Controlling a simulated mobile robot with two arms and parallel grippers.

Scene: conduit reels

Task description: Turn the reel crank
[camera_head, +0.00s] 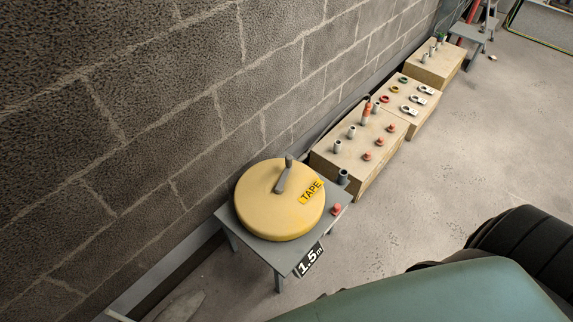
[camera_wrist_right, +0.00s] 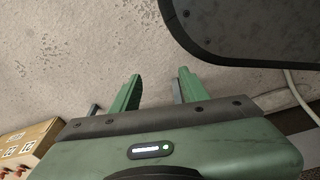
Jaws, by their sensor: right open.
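The yellow reel (camera_head: 270,215) is a flat round drum with a TAPE label, lying on a small grey stand against the block wall in the head view. Its grey crank (camera_head: 283,177) sticks up from the top near the middle, with a short knob at its far end. My right gripper (camera_wrist_right: 155,90) shows in the right wrist view with its two green fingers apart and nothing between them. It points at bare floor, away from the reel. The reel is not in the wrist view. Neither gripper shows in the head view.
The grey stand (camera_head: 243,236) carries a 1.5m sign (camera_head: 309,259) and a red knob (camera_head: 336,209). Wooden boxes with fittings (camera_head: 345,169) line the wall beyond. A step stool (camera_head: 468,33) stands at the far end. Concrete floor (camera_head: 470,135) to the right is mostly clear.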

